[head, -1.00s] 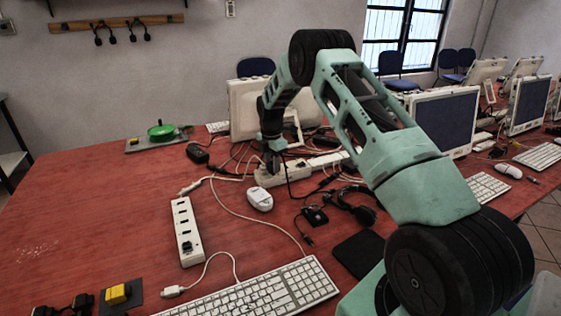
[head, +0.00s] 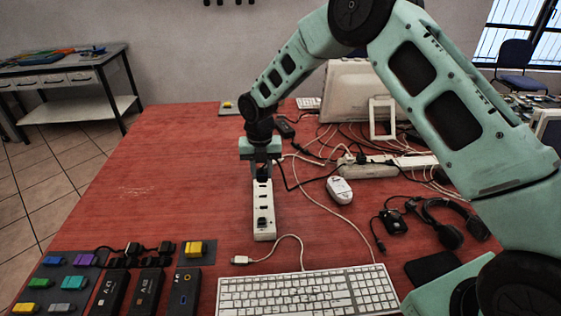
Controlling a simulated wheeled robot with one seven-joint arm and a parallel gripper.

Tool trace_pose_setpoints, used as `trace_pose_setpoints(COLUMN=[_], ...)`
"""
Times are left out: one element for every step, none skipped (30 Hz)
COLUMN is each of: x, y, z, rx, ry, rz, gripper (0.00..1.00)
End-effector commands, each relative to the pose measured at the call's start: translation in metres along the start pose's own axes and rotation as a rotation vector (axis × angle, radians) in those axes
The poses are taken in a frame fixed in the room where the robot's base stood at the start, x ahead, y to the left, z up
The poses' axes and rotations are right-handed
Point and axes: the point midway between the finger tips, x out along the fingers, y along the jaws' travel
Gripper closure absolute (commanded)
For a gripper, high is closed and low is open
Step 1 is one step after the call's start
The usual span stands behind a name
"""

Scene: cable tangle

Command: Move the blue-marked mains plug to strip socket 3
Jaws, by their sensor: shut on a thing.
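My gripper (head: 262,170) points straight down over the far end of a white strip (head: 264,228) standing lengthwise on the red table. It is shut on a small dark thing, taken to be the mains plug, with a black cable (head: 288,184) looping away to the right. The fingers hide most of the plug, and no blue mark can be made out. I cannot tell whether the plug touches the strip. Dark sockets show along the strip, and a black piece (head: 262,223) sits at its near end. Socket numbers are not readable.
A second pale strip (head: 372,169) with tangled cables lies back right. A white mouse (head: 339,190), headset (head: 450,225) and keyboard (head: 308,292) lie right and in front. Coloured blocks and black adapters (head: 146,292) fill the front left. The table's left middle is clear.

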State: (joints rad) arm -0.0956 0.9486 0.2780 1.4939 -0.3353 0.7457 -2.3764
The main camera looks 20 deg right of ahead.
Motion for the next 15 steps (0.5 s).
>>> trace_pose_setpoints(x=[0.001,0.002,0.003,0.004,0.005,0.007,0.009,0.01,0.012,0.014,0.016,0.019,0.021,0.023,0.026], y=[0.001,0.001,0.001,0.001,0.001,0.001,0.001,0.001,0.001,0.001,0.001,0.0,0.0,0.0,0.0], z=[-0.001,-0.001,-0.001,-0.001,-0.001,-0.001,-0.001,-0.001,-0.001,-0.001,-0.001,0.0,0.0,0.0,0.0], rx=[-0.005,-0.006,-0.005,-0.005,-0.004,-0.004,-0.003,-0.003,-0.003,-0.003,-0.002,-0.002,-0.002,-0.002,-0.002], ry=[0.0,0.0,0.0,0.0,0.0,0.0,0.0,0.0,0.0,0.0,0.0,0.0,0.0,0.0,0.0], rz=[0.0,0.0,0.0,0.0,0.0,0.0,0.0,0.0,0.0,0.0,-0.001,-0.001,-0.001,-0.001,-0.001], gripper=[0.97,0.97,0.97,0.97,0.97,0.97,0.97,0.97,0.97,0.97,0.97,0.97,0.97,0.97,0.97])
